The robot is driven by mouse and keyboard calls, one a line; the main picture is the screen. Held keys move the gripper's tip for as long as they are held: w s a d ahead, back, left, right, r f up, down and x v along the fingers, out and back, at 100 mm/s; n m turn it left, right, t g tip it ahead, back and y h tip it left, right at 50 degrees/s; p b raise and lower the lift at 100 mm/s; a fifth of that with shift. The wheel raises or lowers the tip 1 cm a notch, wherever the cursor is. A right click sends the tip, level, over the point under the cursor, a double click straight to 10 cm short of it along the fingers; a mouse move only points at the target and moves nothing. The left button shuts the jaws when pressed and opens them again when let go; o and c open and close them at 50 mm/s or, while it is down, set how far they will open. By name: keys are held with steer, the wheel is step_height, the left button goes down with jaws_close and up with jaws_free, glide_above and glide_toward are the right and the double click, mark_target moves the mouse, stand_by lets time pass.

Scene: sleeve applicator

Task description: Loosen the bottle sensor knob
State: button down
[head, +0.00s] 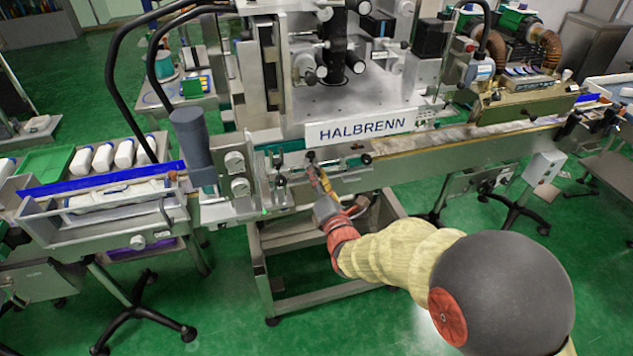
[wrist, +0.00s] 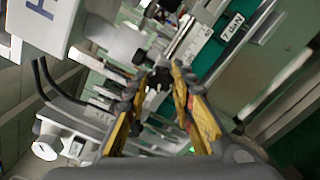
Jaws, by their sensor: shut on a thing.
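My gripper (head: 316,172) reaches the front rail of the machine, just below the HALBRENN sign. In the wrist view my gripper (wrist: 158,80) has its two yellow-and-grey fingers on either side of a small dark knob (wrist: 157,76), shut on it. I take this as the bottle sensor knob; no label on it is readable. In the head view the knob (head: 310,155) shows small at the fingertips, partly covered by them. Its turned position cannot be seen.
Another dark knob (head: 366,159) sits to the right on the rail and one (head: 281,180) to the left. Silver knobs (head: 240,187) stand further left. The HALBRENN sign (head: 362,128) is close above my gripper. Green floor lies open in front.

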steer(key=n+b, duration=0.2)
steer(key=n, duration=0.3)
steer(key=shift+f, duration=0.1)
steer(key=shift+n, duration=0.4)
steer(key=c, duration=1.5)
jaws_free()
steer(key=v, duration=1.2)
